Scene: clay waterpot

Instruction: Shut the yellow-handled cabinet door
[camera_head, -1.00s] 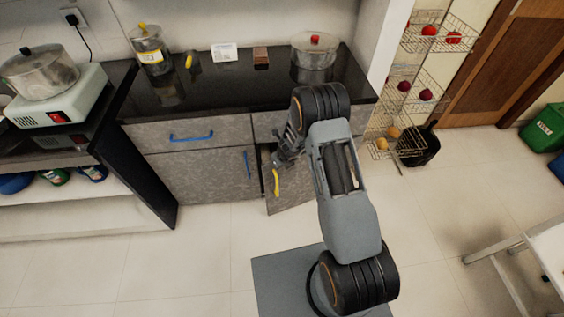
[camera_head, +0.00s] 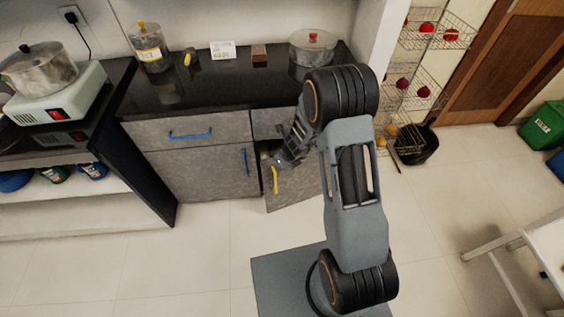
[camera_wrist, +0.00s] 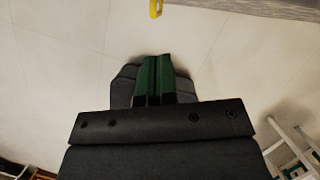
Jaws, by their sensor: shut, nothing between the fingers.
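The cabinet door (camera_head: 296,192) with the yellow handle (camera_head: 275,180) stands partly open at the right end of the lower cabinet. A dark gap shows along its left side. My gripper (camera_head: 268,160) is close to the door's top left corner, just above the yellow handle. I cannot tell from the head view whether it touches the door. In the wrist view my gripper (camera_wrist: 154,62) is shut and empty over the floor. The lower end of the yellow handle (camera_wrist: 156,9) and an edge of the door (camera_wrist: 255,8) show at the top of that view.
A closed blue-handled door (camera_head: 205,176) is left of the open door, under a blue-handled drawer (camera_head: 190,128). A pot (camera_head: 312,48) and a jar (camera_head: 150,50) stand on the black counter (camera_head: 225,85). A wire rack (camera_head: 415,85) stands at the right. Floor in front is clear.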

